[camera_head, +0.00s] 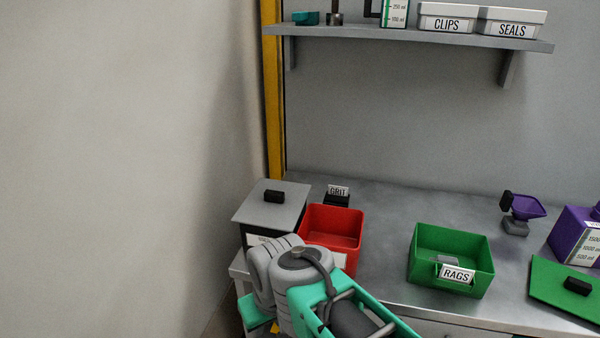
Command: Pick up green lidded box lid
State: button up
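The green lid (556,292) lies flat on the grey workbench at the right, with a black block handle (577,286) on top. It is apart from the open green box (425,262), which stands to its left with a RAGS label on its front. Something small and grey shows at the box's front, just above the label. Part of my arm shows at the bottom, left of the green box and well away from the lid. My gripper itself cannot be made out in this view.
A red open bin (333,228) and a grey-lidded box (258,208) stand at the bench's left. A purple container (568,235) stands close behind the lid, and a purple scoop-like item (526,207) is farther back. A shelf (400,37) holds white boxes. Bare bench (385,215) lies between the bins.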

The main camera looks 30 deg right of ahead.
aim_at(572, 291)
jog(key=z, duration=2.9)
